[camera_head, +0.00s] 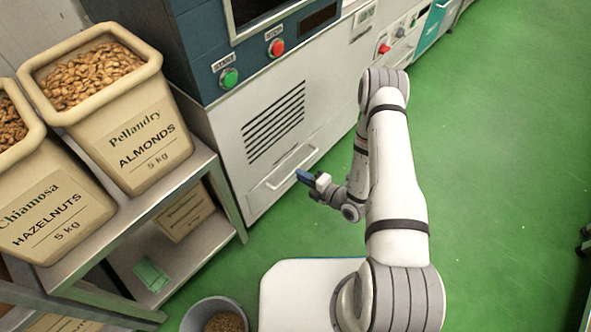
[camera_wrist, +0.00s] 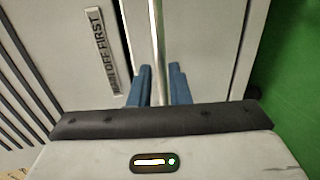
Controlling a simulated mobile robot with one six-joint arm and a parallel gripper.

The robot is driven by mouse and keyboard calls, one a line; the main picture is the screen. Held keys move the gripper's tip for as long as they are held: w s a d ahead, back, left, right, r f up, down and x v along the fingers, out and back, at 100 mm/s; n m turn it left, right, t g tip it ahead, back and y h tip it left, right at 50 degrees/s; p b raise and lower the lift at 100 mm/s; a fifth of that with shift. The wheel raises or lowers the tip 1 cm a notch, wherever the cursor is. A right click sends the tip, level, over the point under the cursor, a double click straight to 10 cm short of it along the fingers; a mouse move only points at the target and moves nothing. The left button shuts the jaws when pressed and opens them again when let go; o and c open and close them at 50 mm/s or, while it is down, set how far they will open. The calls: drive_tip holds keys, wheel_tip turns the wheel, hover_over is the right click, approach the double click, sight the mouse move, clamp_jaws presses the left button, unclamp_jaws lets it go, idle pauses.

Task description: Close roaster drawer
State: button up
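The roaster drawer (camera_head: 272,193) is the pale panel low on the front of the roaster (camera_head: 262,115), below the vent slots. Its metal bar handle (camera_head: 276,184) runs along the drawer front. My gripper (camera_head: 303,176) is in front of the drawer at the handle. In the wrist view the handle (camera_wrist: 155,30) passes between the two blue fingers of my gripper (camera_wrist: 159,85). The gaps beside the bar are narrow, and I cannot tell whether the fingers touch it. A dark gap shows along one drawer edge in the wrist view; how far the drawer stands out is unclear.
A metal shelf (camera_head: 205,155) with the almonds bin (camera_head: 145,150) and the hazelnuts bin (camera_head: 55,215) stands left of the roaster. A bucket (camera_head: 190,318) sits on the floor near my base. Green floor (camera_head: 500,200) to the right is mostly clear.

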drive_tip(key=shift+p+v, duration=0.3)
drive_tip(key=shift+v, duration=1.4)
drive_tip(key=s+a+r+n+g+y+p, duration=0.1)
drive_tip(key=a+r+n+g+y+p, duration=0.15)
drive_tip(key=r+n+g+p, duration=0.75)
drive_tip(key=a+r+n+t+y+b, duration=0.1)
drive_tip(key=a+r+n+t+y, duration=0.2)
drive_tip(key=r, duration=1.5)
drive_tip(key=s+d+r+n+g+h+p, duration=0.1)
drive_tip(key=s+r+n+g+h+p, duration=0.25)
drive_tip(key=r+n, duration=0.5)
drive_tip(key=s+r+n+g+h+p, duration=0.25)
drive_tip(key=s+r+n+p, duration=0.3)
drive_tip(key=r, duration=0.55)
drive_tip(key=s+d+r+n+t+h+p, duration=0.1)
drive_tip(key=s+d+r+n+h+p, duration=0.1)
drive_tip(key=r, duration=0.7)
drive_tip(key=s+d+r+n+t+h+p, duration=0.2)
drive_tip(key=d+r+n+h+p, duration=0.3)
drive_tip(key=d+r+n+p, duration=0.2)
drive_tip(key=s+d+r+n+t+h+p, duration=0.2)
drive_tip(key=s+d+r+n+h+p, duration=0.1)
drive_tip(key=r+n, duration=0.5)
wheel_tip(320, 180, up, 3)
drive_tip(key=shift+d+f+h+p, duration=0.15)
drive_tip(key=shift+d+h+p, duration=0.4)
drive_tip(key=shift+d+p, duration=0.5)
drive_tip(key=shift+s+a, duration=0.1)
drive_tip(key=shift+s, duration=0.05)
